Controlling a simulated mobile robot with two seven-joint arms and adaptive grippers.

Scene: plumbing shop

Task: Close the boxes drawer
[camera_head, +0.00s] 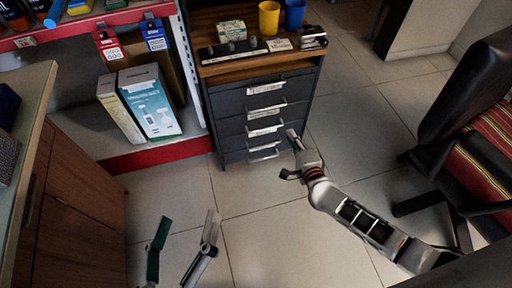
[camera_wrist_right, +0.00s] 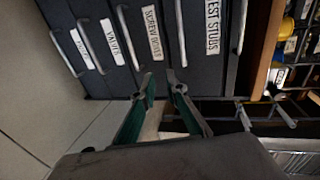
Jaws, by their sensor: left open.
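A dark drawer cabinet (camera_head: 228,105) stands at the top centre of the head view, with stacked drawers that have light bar handles and white labels. I cannot tell for sure which drawer stands out. My right gripper (camera_head: 285,156) is open and empty beside the lower right of the drawer fronts; its green fingers (camera_wrist_right: 162,82) point toward the fronts. My left gripper (camera_head: 189,218) is open and empty over the floor.
A yellow cup (camera_head: 269,18) and a blue cup (camera_head: 294,14) stand on the cabinet's wooden top. A shelf with boxes (camera_head: 150,102) is to its left. A wooden counter (camera_head: 75,190) is at the left and a chair (camera_head: 480,120) at the right. The floor before the drawers is clear.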

